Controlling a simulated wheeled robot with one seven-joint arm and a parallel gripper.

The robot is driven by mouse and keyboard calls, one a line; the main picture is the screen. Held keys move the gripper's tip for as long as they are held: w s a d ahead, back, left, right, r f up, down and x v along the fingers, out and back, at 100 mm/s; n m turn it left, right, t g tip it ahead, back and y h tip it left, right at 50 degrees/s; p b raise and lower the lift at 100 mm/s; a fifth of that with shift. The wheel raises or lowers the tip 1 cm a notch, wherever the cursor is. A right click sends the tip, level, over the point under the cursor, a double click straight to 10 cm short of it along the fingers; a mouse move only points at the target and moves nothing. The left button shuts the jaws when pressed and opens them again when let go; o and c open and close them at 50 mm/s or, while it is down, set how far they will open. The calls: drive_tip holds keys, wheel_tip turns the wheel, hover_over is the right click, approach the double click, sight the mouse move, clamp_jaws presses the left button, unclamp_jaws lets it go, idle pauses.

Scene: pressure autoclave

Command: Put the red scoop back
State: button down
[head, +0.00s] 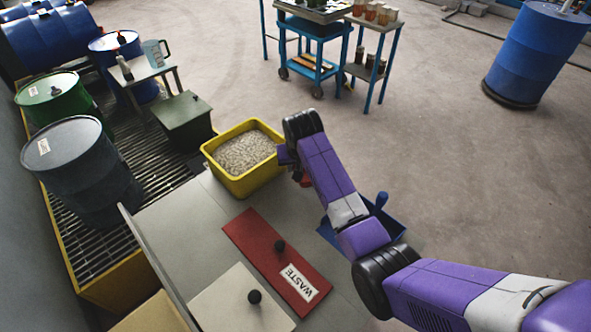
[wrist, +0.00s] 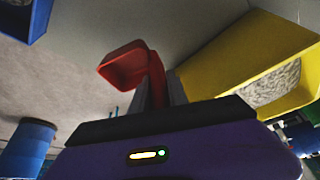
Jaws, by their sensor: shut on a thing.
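The red scoop (wrist: 124,66) is in my gripper (wrist: 160,92), its handle between the two fingers and its open bowl tilted to the left in the wrist view. In the head view only a small red bit of the scoop (head: 304,180) shows beneath my wrist. There, my gripper is beside the right side of the yellow tub (head: 243,187), which holds pale granules (head: 243,153). The tub also shows at the right of the wrist view (wrist: 235,62). Most of my fingers are hidden by my arm in the head view.
A grey bench top (head: 190,225) carries a red WASTE lid (head: 258,247) and a cream lid (head: 235,300) with black knobs. A blue tray-like holder (head: 389,215) is partly behind my arm. Drums stand on a grate at left. A blue cart (head: 318,60) is farther back; open floor lies between.

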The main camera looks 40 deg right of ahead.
drive_tip(key=shift+f, duration=1.2)
drive_tip(key=shift+f, duration=0.15)
drive_tip(key=c, duration=1.3)
unclamp_jaws()
drive_tip(key=shift+s+r, duration=0.1)
drive_tip(key=shift+r, duration=0.35)
drive_tip(key=v, duration=1.1)
drive_tip(key=shift+a+r+b, duration=0.1)
drive_tip(key=shift+r+b, duration=0.1)
drive_tip(key=shift+b, duration=0.1)
